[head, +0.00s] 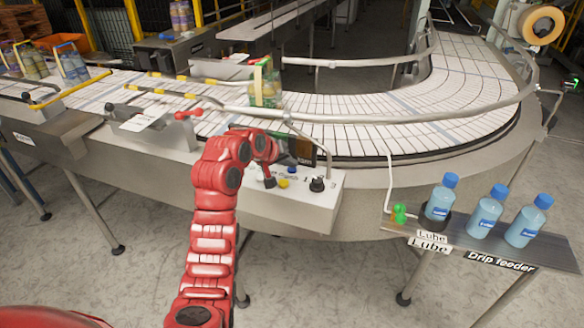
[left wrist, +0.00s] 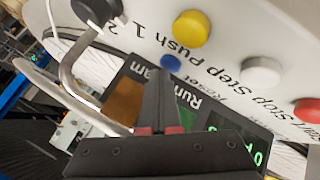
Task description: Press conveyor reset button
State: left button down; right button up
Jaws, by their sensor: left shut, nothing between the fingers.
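The control panel (head: 300,205) is a pale box on the conveyor's front side. In the left wrist view it appears upside down, with a small blue button (left wrist: 170,63), a yellow button (left wrist: 190,28), a white button (left wrist: 261,72) and a red button (left wrist: 308,110). The word "Reset" is printed near the blue button. The blue button (head: 292,170) also shows in the head view. My left gripper (head: 288,160) is shut and empty at the panel. In the wrist view its fingertips (left wrist: 160,72) point at the blue button; I cannot tell whether they touch it. My right gripper is out of view.
A black knob (head: 317,184) and a bent metal rail stand close to the gripper. Lube bottles (head: 485,212) stand on a shelf at right. The floor in front is clear.

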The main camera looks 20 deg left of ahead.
aim_at(289, 171)
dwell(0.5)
pick_arm(q)
jog(key=shift+r, duration=0.85)
jog(key=shift+r+p, duration=0.3)
jog(key=shift+r, duration=2.25)
jog(key=shift+a, duration=0.15)
